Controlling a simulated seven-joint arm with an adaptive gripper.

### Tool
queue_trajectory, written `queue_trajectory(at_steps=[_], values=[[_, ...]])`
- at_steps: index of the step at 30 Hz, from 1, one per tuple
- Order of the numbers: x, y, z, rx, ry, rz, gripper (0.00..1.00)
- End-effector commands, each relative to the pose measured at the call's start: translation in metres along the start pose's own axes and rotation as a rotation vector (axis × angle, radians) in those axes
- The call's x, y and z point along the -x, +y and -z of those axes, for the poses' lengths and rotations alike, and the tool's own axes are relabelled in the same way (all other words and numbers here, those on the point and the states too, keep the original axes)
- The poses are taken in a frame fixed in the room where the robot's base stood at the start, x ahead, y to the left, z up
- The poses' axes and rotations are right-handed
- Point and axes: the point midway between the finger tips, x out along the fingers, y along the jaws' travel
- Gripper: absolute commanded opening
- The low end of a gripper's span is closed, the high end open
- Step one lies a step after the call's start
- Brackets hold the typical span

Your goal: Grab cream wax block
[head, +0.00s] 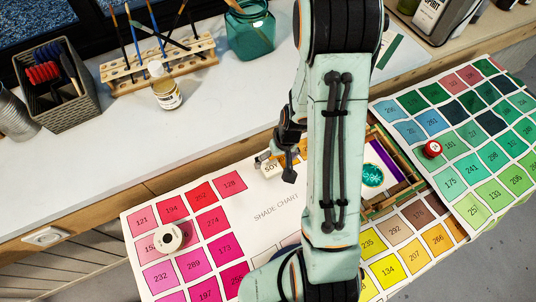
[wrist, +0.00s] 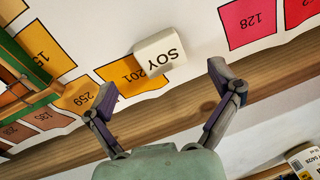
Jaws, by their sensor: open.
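The cream wax block (wrist: 158,48), marked SOY, lies on the shade chart beside orange swatch 201 in the wrist view. In the head view the block (head: 270,167) shows near the chart's back edge, partly hidden by my gripper. My gripper (wrist: 163,80) is open and empty, one finger to each side of the block's near end in the picture. The block lies just beyond the fingertips, and I cannot tell the height gap. In the head view my gripper (head: 279,163) is right at the block.
A white thread spool (head: 172,237) and a red spool (head: 432,149) stand on the charts. A wooden frame (head: 402,170) lies right of my arm. Behind are a small jar (head: 166,93), a brush rack (head: 160,66) and a basket (head: 56,87). The white counter's middle is clear.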

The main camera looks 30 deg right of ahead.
Motion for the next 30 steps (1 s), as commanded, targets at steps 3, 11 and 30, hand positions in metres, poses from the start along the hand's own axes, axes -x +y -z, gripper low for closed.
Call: queue_trajectory(at_steps=[3,11,30], values=[[-0.02,-0.001,-0.001,0.001,-0.004,0.001,0.9],[-0.042,-0.001,0.0,0.002,0.0,0.0,0.9],[-0.042,-0.001,0.0,0.002,0.0,0.0,0.23]])
